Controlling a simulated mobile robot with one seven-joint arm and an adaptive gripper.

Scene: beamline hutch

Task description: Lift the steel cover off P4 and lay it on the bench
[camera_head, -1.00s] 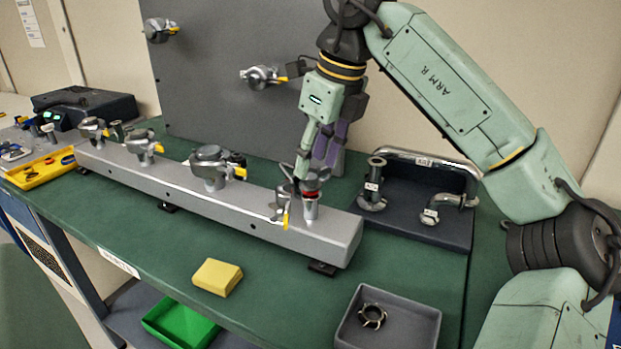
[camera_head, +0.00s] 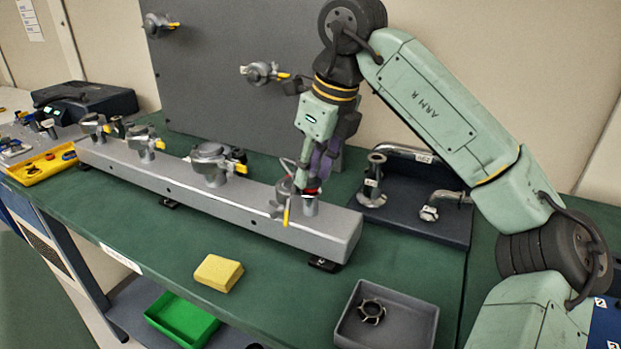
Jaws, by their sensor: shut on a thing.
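The long grey manifold bar (camera_head: 170,172) lies across the green bench and bears several short ports. My gripper (camera_head: 308,184) points down over the port at the bar's right end (camera_head: 310,207), which I take to be P4. It is shut on the steel cover, which the fingers almost wholly hide. I cannot tell whether the cover still touches the port. A clamp with a yellow handle (camera_head: 286,216) hangs at the port's left side.
A yellow sponge (camera_head: 218,272) lies in front of the bar. A dark tray (camera_head: 455,232) with pipe fittings stands behind right. A grey upright panel (camera_head: 220,40) with clamps stands behind the bar.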

